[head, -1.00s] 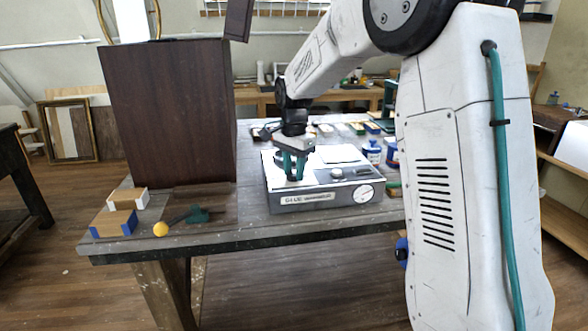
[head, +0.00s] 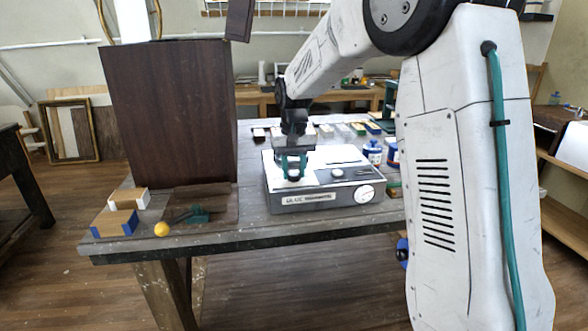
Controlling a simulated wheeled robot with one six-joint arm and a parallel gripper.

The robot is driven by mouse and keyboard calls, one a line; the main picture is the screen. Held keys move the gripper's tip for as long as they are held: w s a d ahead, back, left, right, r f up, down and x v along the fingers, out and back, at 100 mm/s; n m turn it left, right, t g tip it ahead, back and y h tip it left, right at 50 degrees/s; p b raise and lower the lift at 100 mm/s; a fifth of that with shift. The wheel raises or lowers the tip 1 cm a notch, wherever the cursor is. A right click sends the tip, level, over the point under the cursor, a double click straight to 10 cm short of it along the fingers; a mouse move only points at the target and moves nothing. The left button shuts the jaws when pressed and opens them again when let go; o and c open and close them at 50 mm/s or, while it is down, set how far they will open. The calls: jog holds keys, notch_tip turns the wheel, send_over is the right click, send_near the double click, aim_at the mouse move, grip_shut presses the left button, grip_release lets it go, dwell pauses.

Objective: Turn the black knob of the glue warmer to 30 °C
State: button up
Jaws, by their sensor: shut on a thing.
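The glue warmer (head: 325,201) is a grey box with a light top, standing on the bench. A round white dial (head: 366,193) is at the right of its front. My gripper (head: 293,174), with teal fingers, points down at the left part of the warmer's top. It is shut on the black knob, which the fingers almost wholly hide. The knob's pointer and the temperature marks cannot be read from here. A dark panel with a small round pale part (head: 337,173) lies to the right of the fingers.
A tall dark brown cabinet (head: 172,115) stands left of the warmer. Blue-ended wooden blocks (head: 115,223), a yellow ball (head: 162,229) and a teal tool (head: 197,215) lie at the bench's front left. Blue-and-white jars (head: 373,152) stand behind the warmer at right.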

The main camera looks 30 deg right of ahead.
aim_at(293, 173)
jog(key=n, duration=0.5)
jog(key=shift+n, duration=0.3)
jog(key=n, duration=0.4)
jog(key=shift+a+n, duration=0.1)
jog(key=shift+n, duration=0.2)
jog(key=o, duration=1)
jog(key=shift+c, duration=0.2)
notch_tip(293, 173, up, 8)
jog(key=shift+f, duration=0.1)
